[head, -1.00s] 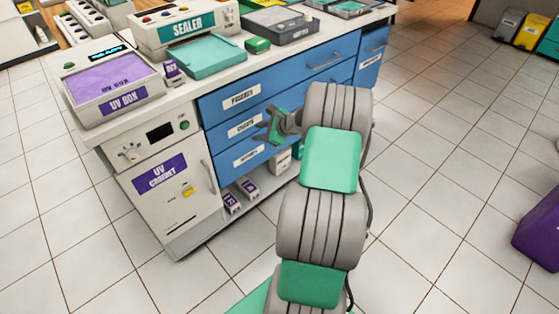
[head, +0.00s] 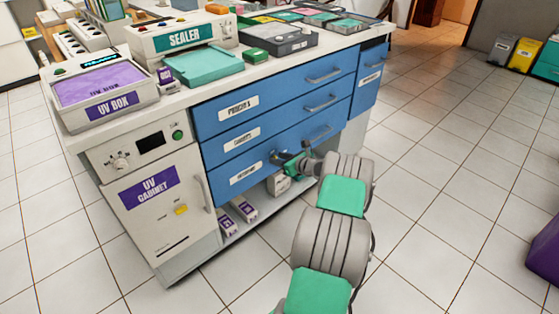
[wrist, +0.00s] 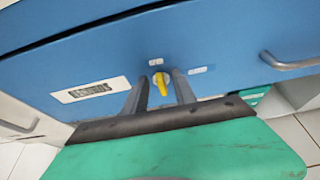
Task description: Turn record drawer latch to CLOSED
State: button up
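The record drawer (head: 224,186) is the lowest blue drawer, with a white label; in the wrist view its label (wrist: 90,91) reads RECORDS. A yellow latch (wrist: 161,84) sits on the drawer's blue front, its long part pointing roughly down in the wrist view. Small white plates lie above it (wrist: 155,62) and to its right (wrist: 197,70); their text is too small to read. My gripper (wrist: 160,76) is open, its fingers on either side of the latch. I cannot tell whether they touch it. In the head view, my gripper (head: 284,158) is at the drawer front and hides the latch.
A drawer handle (wrist: 290,62) sticks out to the right of the latch. The UV cabinet (head: 150,195) stands to the left. Small boxes (head: 243,209) lie on the low shelf under the drawers. The tiled floor (head: 440,200) to the right is clear.

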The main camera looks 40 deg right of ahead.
jog(key=shift+c, duration=0.4)
grip_shut()
jog(key=shift+a, duration=0.1)
jog(key=f+n+t+h+b, duration=0.1)
jog(key=n+h+b, duration=0.1)
jog(key=n+b, duration=0.1)
jog(key=a+n+t+h+b, duration=0.1)
jog(key=n+h+b, duration=0.1)
jog(key=n+b, duration=0.2)
jog(key=a+f+n+t+h+b, duration=0.1)
jog(key=n+h+b, duration=0.1)
jog(key=n+b, duration=0.2)
jog(key=shift+a+f+n+h, duration=0.1)
jog(key=shift+f+n+h, duration=0.1)
jog(key=shift+n, duration=0.35)
jog(key=shift+a+f+n+h, duration=0.1)
jog(key=shift+f+n+h, duration=0.1)
jog(key=shift+n, duration=0.35)
jog(key=shift+r+b, duration=0.1)
jog(key=shift+b, duration=0.2)
